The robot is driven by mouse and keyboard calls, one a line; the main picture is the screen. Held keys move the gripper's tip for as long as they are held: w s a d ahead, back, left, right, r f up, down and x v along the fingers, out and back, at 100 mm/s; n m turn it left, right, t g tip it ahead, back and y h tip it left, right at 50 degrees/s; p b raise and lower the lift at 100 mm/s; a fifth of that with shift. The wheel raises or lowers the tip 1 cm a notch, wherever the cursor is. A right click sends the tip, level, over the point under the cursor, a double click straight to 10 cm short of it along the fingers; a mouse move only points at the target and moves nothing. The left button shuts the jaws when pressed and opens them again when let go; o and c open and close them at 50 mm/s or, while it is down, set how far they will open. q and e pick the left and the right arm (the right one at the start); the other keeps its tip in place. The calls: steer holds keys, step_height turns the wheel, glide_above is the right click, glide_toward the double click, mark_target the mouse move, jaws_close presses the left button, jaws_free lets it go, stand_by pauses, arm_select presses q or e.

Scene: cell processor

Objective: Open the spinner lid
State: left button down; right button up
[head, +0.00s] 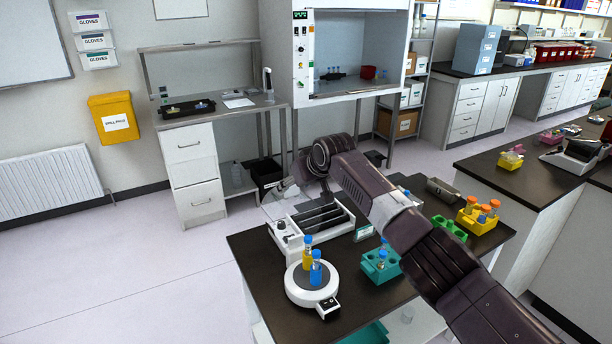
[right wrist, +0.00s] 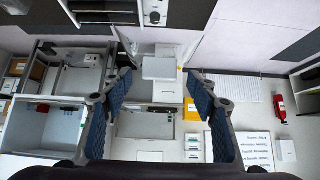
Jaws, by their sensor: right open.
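A round white device (head: 299,292) with a small black front panel sits at the bench's near left corner; it looks like the spinner. Tubes with blue and yellow parts (head: 316,272) stand at it, and I cannot make out its lid. My right arm crosses the bench from the lower right. My right gripper (head: 285,187) is at the bench's far edge, behind and above the spinner, small and partly hidden by my wrist. In the right wrist view its fingers (right wrist: 163,85) are spread with nothing between them, and no spinner shows. My left gripper is out of view.
A white slotted unit (head: 341,230) stands just behind the spinner. A teal rack (head: 383,275), a green rack (head: 450,228) and a yellow rack (head: 478,222) are to the right, partly near my arm. Open floor (head: 130,270) lies left of the bench (head: 262,252).

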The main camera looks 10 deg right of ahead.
steer(key=v, duration=1)
steer(key=shift+r, duration=0.15)
